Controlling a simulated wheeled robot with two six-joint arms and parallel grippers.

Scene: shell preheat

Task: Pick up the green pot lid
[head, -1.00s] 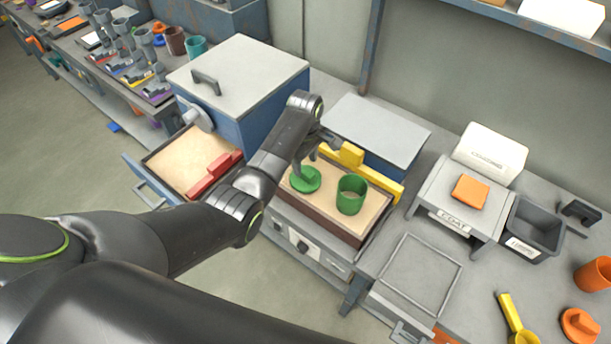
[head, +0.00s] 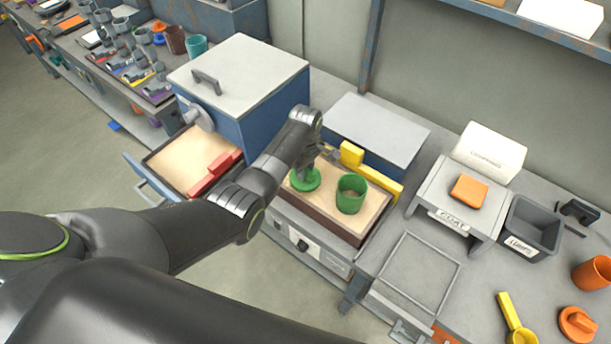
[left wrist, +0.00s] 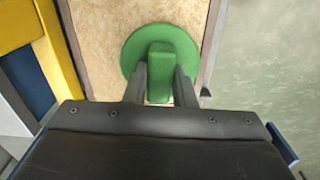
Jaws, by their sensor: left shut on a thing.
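The green pot lid (head: 306,181) lies on the sand-coloured bed of a tray, left of the green pot (head: 351,195). In the left wrist view the lid (left wrist: 188,48) is a round disc with an upright bar handle. My left gripper (head: 307,172) comes down over the lid from above. In the left wrist view its two fingers (left wrist: 160,85) stand on either side of the handle and are shut on it. The lid appears to rest on the bed. My right gripper is not in view.
A yellow bar handle (head: 352,155) runs behind the tray. A blue box with a grey top (head: 240,75) stands left, its drawer (head: 165,165) open with a red block inside. A grey stand labelled COAT (head: 440,195) is on the right.

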